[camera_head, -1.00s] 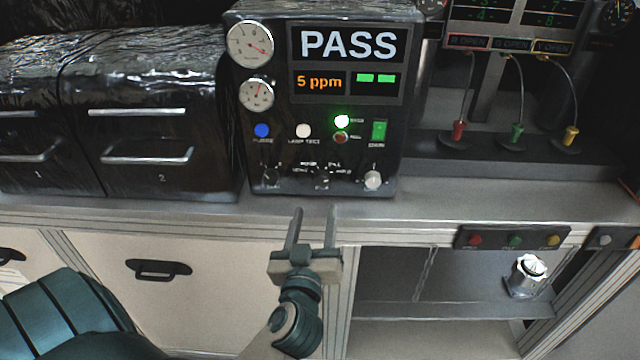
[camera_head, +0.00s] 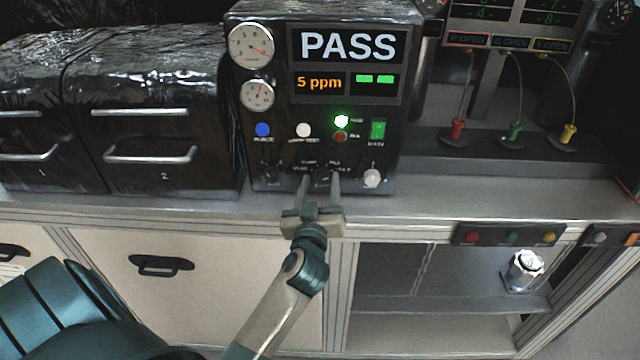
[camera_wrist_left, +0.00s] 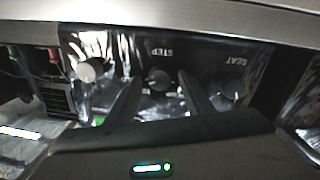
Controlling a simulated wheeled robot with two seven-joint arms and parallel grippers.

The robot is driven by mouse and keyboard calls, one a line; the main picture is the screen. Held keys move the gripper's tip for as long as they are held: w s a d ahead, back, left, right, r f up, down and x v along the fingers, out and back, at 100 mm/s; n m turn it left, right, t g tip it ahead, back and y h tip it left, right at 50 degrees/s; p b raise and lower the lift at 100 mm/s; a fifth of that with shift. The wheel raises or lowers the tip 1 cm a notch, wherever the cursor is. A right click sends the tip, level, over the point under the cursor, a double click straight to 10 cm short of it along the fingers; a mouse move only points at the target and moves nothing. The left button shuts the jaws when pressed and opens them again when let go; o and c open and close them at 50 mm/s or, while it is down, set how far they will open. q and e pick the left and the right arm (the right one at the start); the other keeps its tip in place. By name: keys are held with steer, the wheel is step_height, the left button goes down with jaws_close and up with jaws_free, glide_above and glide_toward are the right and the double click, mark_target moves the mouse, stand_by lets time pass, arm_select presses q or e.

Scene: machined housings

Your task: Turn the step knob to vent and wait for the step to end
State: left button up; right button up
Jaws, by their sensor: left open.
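The step knob (camera_wrist_left: 158,79) is a small dark knob under the word STEP in the left wrist view, whose picture is upside down. It sits low on the front of a black test panel (camera_head: 270,215). My left gripper (camera_head: 320,180) is open in front of this knob, with one finger to each side of it in the wrist view (camera_wrist_left: 156,88). I cannot tell whether the fingers touch it. In the head view the fingers largely hide the knob, so its pointer cannot be read. The panel's screen (camera_head: 347,46) reads PASS, with 5 ppm below. My right gripper is not in view.
A seat knob (camera_wrist_left: 230,85) and a white knob (camera_head: 372,178) flank the step knob closely. Two black drawers (camera_head: 150,140) stand left. The counter edge (camera_head: 450,207) runs below the panel.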

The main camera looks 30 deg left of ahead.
arm_select(q)
steer(key=c, duration=1)
steer(key=shift+c, duration=0.2)
